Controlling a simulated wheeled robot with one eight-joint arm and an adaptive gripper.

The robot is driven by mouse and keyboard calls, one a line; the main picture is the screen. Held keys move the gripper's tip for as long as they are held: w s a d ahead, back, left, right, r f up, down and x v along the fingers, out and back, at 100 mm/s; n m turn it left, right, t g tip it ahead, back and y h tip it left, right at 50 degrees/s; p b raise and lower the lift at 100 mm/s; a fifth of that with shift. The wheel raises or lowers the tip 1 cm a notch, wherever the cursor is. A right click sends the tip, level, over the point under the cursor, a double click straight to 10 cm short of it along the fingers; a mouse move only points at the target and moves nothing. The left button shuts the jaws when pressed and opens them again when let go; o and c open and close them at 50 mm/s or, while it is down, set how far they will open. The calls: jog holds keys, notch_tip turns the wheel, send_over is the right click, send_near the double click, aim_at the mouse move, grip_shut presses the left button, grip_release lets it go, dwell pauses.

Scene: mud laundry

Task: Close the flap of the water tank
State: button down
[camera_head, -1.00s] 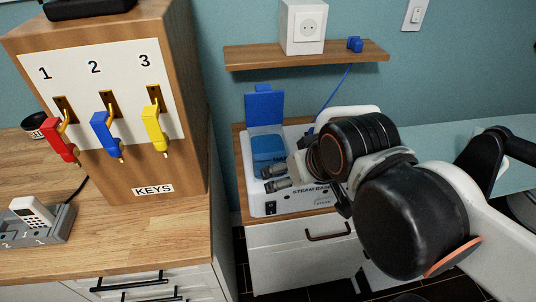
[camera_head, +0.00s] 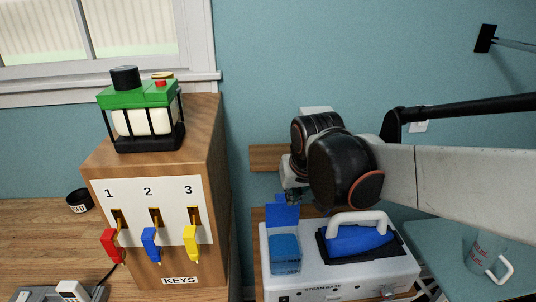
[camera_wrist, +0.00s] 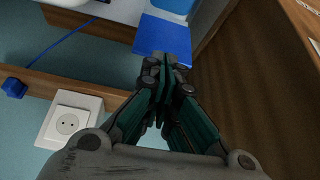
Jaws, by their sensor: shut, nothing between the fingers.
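The water tank (camera_head: 285,262) is a blue translucent box at the left of the white steam station. Its blue flap (camera_head: 282,215) stands upright at the tank's back edge, so the tank is open. My gripper (camera_head: 292,197) is shut and empty at the flap's top, apparently behind it, and is partly hidden by my arm. In the wrist view my gripper's closed fingertips (camera_wrist: 166,62) overlap the near edge of the flap (camera_wrist: 163,36). I cannot tell whether they touch. The tank (camera_wrist: 178,5) shows light blue beyond the flap.
The iron (camera_head: 357,238) rests right of the tank. The wooden key box (camera_head: 215,150) stands close on the left, its side (camera_wrist: 250,90) beside my gripper.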

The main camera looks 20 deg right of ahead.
notch_tip(320, 180, up, 5)
jog(key=p, duration=0.8)
send_over(282, 210)
jog(key=w, duration=0.5)
notch_tip(282, 210, down, 10)
jog(key=g, duration=0.1)
jog(key=shift+w+d+m, duration=0.3)
jog(key=shift+d+m, duration=0.1)
jog(key=shift+d, duration=0.05)
